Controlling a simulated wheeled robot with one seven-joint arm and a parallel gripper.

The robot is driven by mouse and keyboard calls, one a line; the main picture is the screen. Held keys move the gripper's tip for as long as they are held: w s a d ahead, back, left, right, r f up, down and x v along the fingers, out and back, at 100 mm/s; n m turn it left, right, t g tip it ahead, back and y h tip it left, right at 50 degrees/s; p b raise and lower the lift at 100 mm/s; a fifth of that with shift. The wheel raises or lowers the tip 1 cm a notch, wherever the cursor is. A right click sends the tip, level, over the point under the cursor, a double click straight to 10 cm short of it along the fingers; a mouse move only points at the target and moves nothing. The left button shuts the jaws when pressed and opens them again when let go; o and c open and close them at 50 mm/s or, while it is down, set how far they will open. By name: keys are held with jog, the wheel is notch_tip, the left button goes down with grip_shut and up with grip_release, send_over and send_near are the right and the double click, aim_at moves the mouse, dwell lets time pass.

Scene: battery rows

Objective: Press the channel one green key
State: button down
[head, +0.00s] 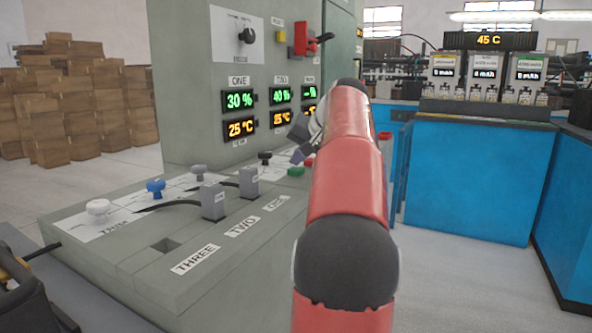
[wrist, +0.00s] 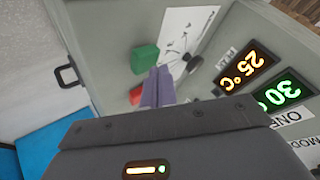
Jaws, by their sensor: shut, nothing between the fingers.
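The green key (head: 296,171) sits on the sloping desk of the grey console, partly behind my arm, near the end labelled ONE. In the wrist view the green key (wrist: 145,57) is just left of my fingertips. A red key (head: 309,162) is beside it and also shows in the wrist view (wrist: 135,95), partly covered by the fingers. My gripper (head: 297,157) is shut and empty, above the desk close to both keys; its purple-grey fingers (wrist: 160,72) point at the panel. I cannot tell whether they touch anything.
The grey console (head: 150,262) has plug blocks (head: 213,203) and white, blue and black knobs. Its upright face carries lit displays (head: 239,100) and a red lever switch (head: 305,38). Blue cabinets (head: 470,180) stand right; floor between is clear. Boxes (head: 70,100) are stacked left.

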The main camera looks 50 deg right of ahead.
aim_at(299, 170)
jog(key=shift+f+b, duration=0.3)
jog(key=shift+f, duration=0.2)
jog(key=shift+r, duration=0.1)
dwell(0.5)
jog(key=shift+r+p, duration=0.8)
jog(key=shift+p, duration=0.15)
jog(key=shift+r, duration=0.1)
notch_tip(299, 170, up, 5)
jog(key=p, duration=0.5)
dwell(0.4)
